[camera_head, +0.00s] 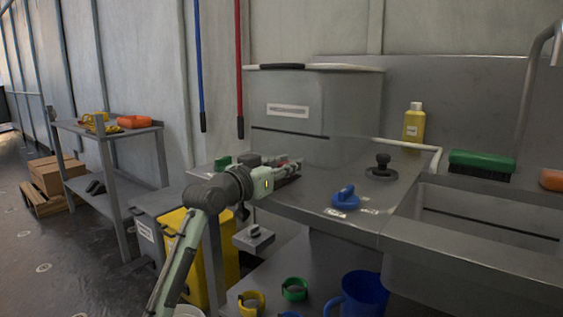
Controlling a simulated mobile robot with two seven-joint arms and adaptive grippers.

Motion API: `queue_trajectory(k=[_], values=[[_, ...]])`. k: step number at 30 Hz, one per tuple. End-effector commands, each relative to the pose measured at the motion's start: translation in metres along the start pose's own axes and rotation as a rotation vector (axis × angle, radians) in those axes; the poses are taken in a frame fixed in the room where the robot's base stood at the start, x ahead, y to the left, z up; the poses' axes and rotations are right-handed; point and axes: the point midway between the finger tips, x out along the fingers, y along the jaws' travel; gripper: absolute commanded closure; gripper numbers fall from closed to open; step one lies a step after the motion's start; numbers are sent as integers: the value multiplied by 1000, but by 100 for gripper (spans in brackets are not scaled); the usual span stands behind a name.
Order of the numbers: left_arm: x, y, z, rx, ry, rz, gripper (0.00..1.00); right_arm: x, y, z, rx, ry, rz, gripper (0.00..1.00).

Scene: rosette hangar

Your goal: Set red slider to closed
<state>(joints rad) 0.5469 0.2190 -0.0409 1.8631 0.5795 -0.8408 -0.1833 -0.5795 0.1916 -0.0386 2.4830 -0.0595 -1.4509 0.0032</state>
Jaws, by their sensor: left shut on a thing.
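My left gripper (287,170) reaches in from the lower left over the back part of the grey metal counter (300,205). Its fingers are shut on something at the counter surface. A trace of red shows at the fingers, which seems to be the red slider. The fingers hide most of it, so I cannot tell its position along its travel. My right gripper is not in view.
A blue knob (345,197) and a black knob (382,168) stand on the counter right of the gripper. A green part (222,163) is left of it. A sink (490,220) is at right; a blue mug (360,295) sits below.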

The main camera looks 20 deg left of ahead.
Motion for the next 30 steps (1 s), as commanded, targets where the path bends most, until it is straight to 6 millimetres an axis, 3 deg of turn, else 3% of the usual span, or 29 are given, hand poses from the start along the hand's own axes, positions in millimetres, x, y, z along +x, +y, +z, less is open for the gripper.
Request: queue_trajectory(k=[10, 11, 15, 25, 30], values=[[2, -1, -3, 2, 8, -2, 100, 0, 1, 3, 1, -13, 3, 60], [2, -1, -3, 2, 8, -3, 69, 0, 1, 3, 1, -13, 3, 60], [2, -1, -2, 1, 6, -2, 51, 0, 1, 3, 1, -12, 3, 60], [0, -1, -1, 1, 4, -2, 50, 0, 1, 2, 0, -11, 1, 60], [-20, -1, -1, 3, 3, -3, 50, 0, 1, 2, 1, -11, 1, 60]])
